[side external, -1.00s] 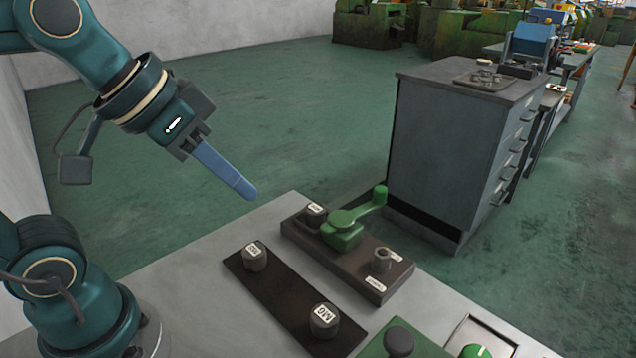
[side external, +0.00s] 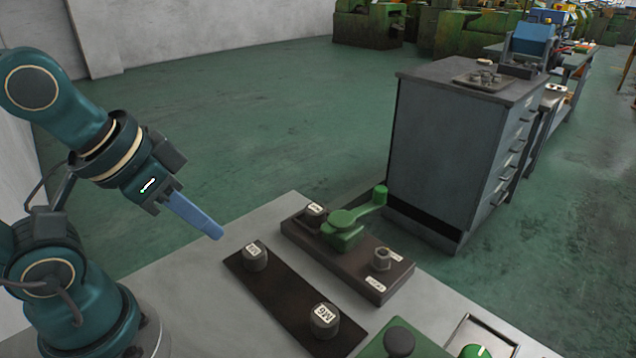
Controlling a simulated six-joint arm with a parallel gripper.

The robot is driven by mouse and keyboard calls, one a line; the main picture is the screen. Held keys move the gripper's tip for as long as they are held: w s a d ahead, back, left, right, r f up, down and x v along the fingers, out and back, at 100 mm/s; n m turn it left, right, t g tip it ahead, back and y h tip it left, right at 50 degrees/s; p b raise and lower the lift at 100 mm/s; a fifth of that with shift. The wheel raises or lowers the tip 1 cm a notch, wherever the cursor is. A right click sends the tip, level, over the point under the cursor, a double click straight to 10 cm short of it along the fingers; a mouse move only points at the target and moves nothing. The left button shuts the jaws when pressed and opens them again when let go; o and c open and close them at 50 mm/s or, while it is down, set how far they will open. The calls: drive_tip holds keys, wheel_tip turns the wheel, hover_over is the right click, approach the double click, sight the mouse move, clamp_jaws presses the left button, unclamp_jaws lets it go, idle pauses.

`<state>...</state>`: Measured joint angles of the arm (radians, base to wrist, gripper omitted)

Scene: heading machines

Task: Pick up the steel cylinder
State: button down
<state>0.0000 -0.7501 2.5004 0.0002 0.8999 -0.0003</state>
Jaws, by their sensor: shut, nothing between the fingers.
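A grey labelled cylinder (side external: 255,258) stands upright at the far end of a dark strip on the table. A second grey labelled cylinder (side external: 324,320) stands at the strip's near end. I cannot tell which of them is the steel one, as the labels are too small to read surely. My gripper (side external: 217,233) has blue fingers and is shut and empty. It is in the air to the upper left of the far cylinder, apart from it.
The dark strip (side external: 288,300) lies on the grey table (side external: 190,290). Beside it, a brown block (side external: 355,265) carries a green lever clamp (side external: 345,228) and small metal posts. A grey cabinet (side external: 445,150) stands behind the table.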

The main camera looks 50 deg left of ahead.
idle(0.3)
drive_tip(key=c, duration=0.6)
unclamp_jaws()
drive_tip(key=shift+o, duration=0.2)
